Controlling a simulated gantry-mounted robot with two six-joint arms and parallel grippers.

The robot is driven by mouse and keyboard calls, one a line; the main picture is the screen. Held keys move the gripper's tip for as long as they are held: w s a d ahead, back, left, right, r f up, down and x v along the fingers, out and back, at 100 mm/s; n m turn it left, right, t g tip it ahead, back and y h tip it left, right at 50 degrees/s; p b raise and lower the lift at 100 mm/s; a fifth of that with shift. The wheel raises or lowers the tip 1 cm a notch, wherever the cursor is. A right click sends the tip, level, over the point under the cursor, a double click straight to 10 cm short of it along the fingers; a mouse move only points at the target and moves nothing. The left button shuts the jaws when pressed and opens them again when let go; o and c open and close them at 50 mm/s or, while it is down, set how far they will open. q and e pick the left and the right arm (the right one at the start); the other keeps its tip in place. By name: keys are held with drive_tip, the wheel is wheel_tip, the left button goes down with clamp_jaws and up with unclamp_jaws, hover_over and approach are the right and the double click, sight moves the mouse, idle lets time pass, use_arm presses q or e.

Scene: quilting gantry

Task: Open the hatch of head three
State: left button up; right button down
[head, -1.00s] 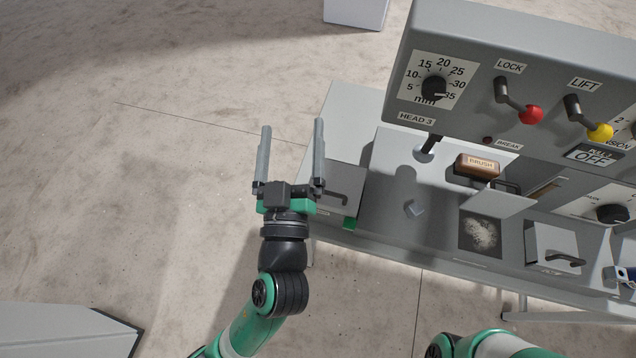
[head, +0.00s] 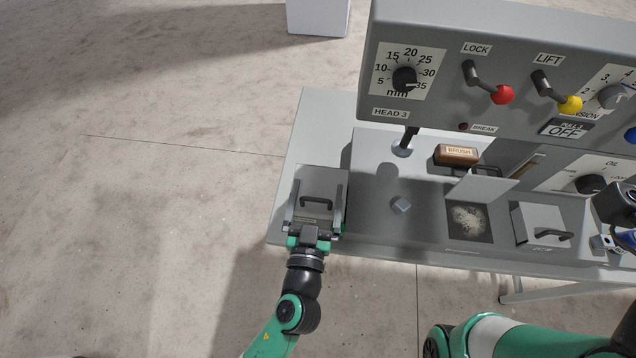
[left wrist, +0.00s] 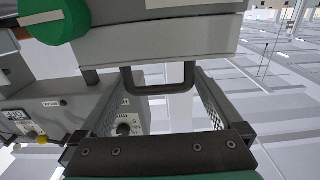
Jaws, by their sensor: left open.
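The HEAD 3 label (head: 390,113) is on the grey control panel. Below it, at the bench's left end, a grey hatch (head: 320,183) with a dark bar handle (head: 317,203) looks shut. My left gripper (head: 318,192) is open over this hatch, one finger on each side of the handle. In the left wrist view, the handle (left wrist: 160,90) shows between the two open fingers, under a pale grey body (left wrist: 160,42). Contact cannot be told. My right arm shows at the lower right, but its gripper does not clearly show.
On the bench are a BRUSH block (head: 457,155), a lint-filled opening (head: 469,222) with a raised flap (head: 486,189), and another handled box (head: 540,222). Red (head: 502,95) and yellow (head: 570,104) levers jut from the panel. Floor left of the bench is free.

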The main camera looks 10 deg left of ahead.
use_arm(q)
drive_tip(key=shift+w, duration=1)
clamp_jaws()
